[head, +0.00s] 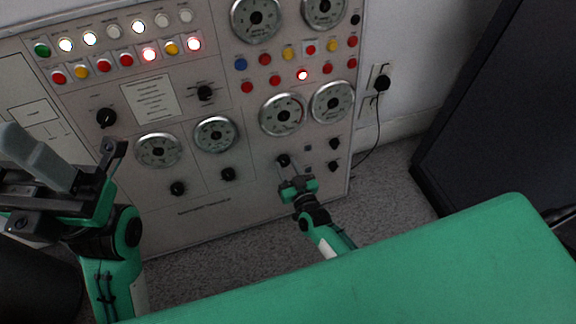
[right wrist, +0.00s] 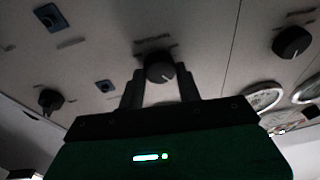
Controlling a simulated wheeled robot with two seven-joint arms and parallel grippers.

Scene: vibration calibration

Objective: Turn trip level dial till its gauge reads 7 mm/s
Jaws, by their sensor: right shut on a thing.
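A black dial knob (head: 283,160) sits low on the right of the panel, under a pair of round gauges. The gauge above it (head: 283,114) is too small to read. My right gripper (head: 286,172) is at that knob. In the right wrist view the knob (right wrist: 160,68) is between the two fingers of my right gripper (right wrist: 160,84), which are shut on it; a pale pointer mark shows on its face. My left gripper (head: 75,170) is raised at the left, away from the panel's knobs, its jaws apart and nothing seen between them.
The panel (head: 215,185) carries other knobs, such as one at lower left (head: 178,188) and one beside it (head: 228,174), plus lit buttons and more gauges. A black plug (head: 382,83) is in the wall at right. A dark cabinet (head: 490,110) stands at far right.

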